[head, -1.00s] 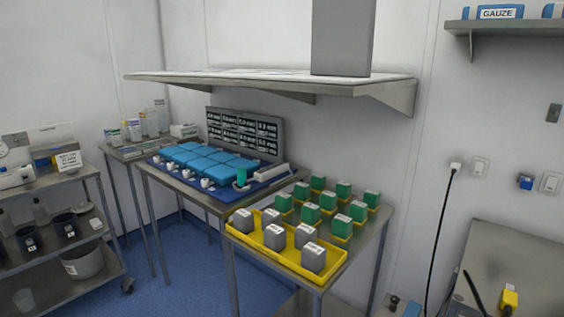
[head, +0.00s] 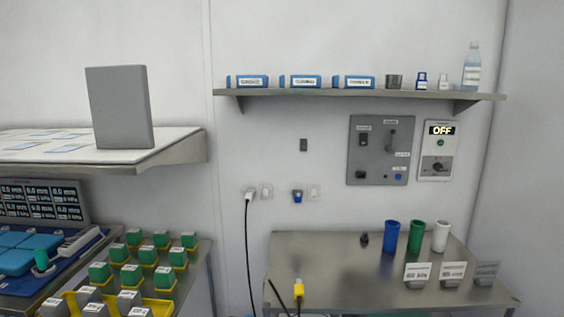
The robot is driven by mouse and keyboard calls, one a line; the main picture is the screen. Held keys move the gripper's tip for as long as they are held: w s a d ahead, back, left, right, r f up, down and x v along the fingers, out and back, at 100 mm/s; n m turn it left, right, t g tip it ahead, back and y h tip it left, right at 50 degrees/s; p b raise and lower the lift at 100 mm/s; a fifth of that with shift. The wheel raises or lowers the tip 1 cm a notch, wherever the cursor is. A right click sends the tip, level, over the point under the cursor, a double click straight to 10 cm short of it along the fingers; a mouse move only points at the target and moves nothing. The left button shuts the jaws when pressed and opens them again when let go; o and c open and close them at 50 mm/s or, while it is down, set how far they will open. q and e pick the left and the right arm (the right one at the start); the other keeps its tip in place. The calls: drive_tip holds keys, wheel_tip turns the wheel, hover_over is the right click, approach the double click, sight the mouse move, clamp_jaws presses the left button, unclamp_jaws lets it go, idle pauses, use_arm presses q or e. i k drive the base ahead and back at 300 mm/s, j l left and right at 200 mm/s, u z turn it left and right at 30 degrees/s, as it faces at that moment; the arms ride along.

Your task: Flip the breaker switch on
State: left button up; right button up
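A grey breaker panel (head: 355,172) is on the back wall, right of centre, below the shelf. It carries a lever switch (head: 391,140) at its upper right, a small dark switch (head: 364,139) at its upper left, and knobs and a small blue button lower down. The panel's labels are too small to read. Beside it on the right is a white box (head: 437,165) whose display (head: 441,130) reads OFF. Neither of my grippers shows in the head view.
A metal table (head: 320,260) stands below the panel with blue, green and white cups (head: 415,236), label stands and a yellow plug (head: 298,289). A shelf (head: 360,95) with boxes and bottles hangs above. Left is a table with green and grey blocks (head: 130,275).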

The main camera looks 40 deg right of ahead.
sight(363, 137)
drive_tip(key=z, duration=1.9)
drive_tip(key=l+z, duration=0.1)
drive_tip(key=l, duration=0.3)
drive_tip(key=i+l+z, duration=0.1)
drive_tip(key=l, duration=0.25)
